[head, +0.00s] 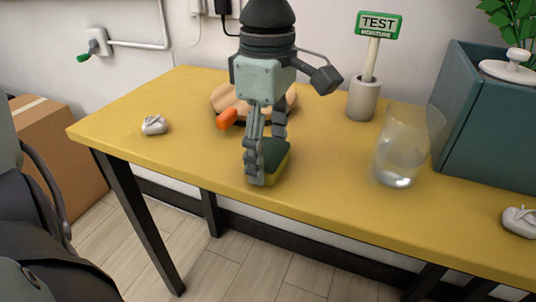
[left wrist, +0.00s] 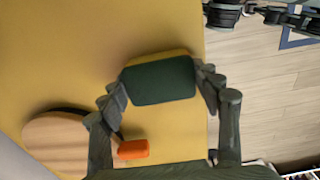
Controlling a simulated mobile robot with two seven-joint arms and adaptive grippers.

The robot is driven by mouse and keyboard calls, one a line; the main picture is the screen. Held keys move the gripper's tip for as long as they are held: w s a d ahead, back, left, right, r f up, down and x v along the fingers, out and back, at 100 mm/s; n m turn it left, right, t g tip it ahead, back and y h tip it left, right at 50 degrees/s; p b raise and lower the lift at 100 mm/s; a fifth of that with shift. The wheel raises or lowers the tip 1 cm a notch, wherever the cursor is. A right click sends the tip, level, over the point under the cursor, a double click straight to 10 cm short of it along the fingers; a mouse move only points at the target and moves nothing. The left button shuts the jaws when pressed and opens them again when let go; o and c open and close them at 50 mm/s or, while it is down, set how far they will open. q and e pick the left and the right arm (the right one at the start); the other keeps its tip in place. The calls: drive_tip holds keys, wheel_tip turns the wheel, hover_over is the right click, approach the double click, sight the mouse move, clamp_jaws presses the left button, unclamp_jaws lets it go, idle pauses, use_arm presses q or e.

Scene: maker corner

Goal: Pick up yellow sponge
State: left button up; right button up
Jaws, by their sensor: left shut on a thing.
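The sponge (head: 271,161) is yellow with a dark green top face. It is at the front edge of the yellow table, and part of it is hidden behind my left gripper in the head view. My left gripper (head: 264,160) points down from above and is shut on the sponge. In the left wrist view the sponge (left wrist: 160,80) sits between the two fingertips of my left gripper (left wrist: 161,84), its dark green face toward the camera. I cannot tell whether it touches the table. My right gripper is not in view.
Behind the gripper are a round wooden board (head: 228,100) and an orange object (head: 228,118). A small white object (head: 153,125) lies left on the yellow table (head: 330,205). A clear glass (head: 400,160), a TEST sign (head: 379,25) in a grey holder and a teal box (head: 475,115) stand right.

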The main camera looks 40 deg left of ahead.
sight(269, 150)
use_arm(q)
drive_tip(key=shift+r, duration=0.1)
wheel_tip(269, 150, up, 4)
drive_tip(key=shift+w+r, duration=0.1)
drive_tip(key=shift+r, duration=0.05)
drive_tip(key=s+a+r, duration=0.6)
drive_tip(key=s, duration=0.4)
drive_tip(key=shift+a+r, duration=0.15)
drive_tip(key=shift+r, duration=0.05)
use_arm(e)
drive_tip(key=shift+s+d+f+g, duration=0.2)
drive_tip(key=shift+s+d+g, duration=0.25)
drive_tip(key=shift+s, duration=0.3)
